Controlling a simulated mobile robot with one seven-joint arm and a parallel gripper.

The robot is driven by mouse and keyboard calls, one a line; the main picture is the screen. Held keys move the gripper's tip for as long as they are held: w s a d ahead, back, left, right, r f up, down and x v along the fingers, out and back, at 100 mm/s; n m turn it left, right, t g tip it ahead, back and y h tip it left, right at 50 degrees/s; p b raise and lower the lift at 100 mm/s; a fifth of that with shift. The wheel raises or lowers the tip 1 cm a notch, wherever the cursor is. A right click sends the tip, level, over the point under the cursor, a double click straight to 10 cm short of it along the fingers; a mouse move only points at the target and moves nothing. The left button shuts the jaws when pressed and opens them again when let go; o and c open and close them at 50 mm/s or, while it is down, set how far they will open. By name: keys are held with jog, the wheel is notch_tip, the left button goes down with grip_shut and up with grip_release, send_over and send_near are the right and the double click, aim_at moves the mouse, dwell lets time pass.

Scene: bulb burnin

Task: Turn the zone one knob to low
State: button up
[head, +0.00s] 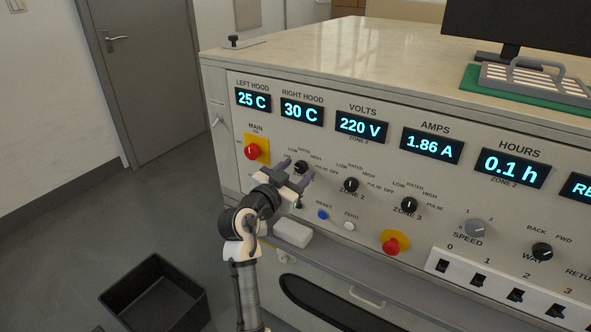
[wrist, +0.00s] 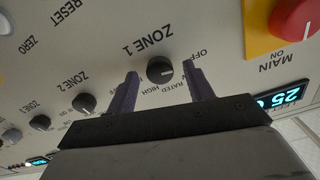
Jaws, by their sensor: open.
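The zone one knob (head: 301,166) is a small black round dial on the cream panel, below the left displays. In the wrist view the knob (wrist: 160,70) sits beside the upside-down ZONE 1 label. Its pale mark seems to point right in that view, on the OFF side; the exact setting is too small to tell. RATED and HIGH show below it there; I cannot make out LOW. My gripper (head: 298,171) is open, with its two purple fingers on either side of the knob. It also shows in the wrist view (wrist: 162,75); whether the fingers touch the knob is unclear.
The zone 2 knob (head: 351,185) and zone 3 knob (head: 409,205) lie to the right. Blue reset (head: 323,215) and white zero (head: 349,225) buttons sit below. A black bin (head: 155,297) stands on the floor.

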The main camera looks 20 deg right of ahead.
jog(key=shift+w+d, duration=0.1)
jog(key=c, duration=1)
jog(key=shift+f, duration=0.1)
jog(key=shift+f+b, duration=0.1)
jog(key=shift+b, duration=0.45)
jog(key=shift+f+m+b, duration=0.1)
jog(key=shift+m+b, duration=0.6)
jog(key=shift+b, duration=0.35)
jog(key=m+b, duration=0.1)
jog(key=b, duration=0.1)
jog(key=shift+f+b, duration=0.1)
jog(key=shift+b, duration=0.25)
jog(key=m+b, duration=0.3)
jog(key=b, duration=0.1)
jog(key=shift+r+m+b, duration=0.25)
jog(key=shift+m+b, duration=0.85)
jog(key=shift+b, duration=0.1)
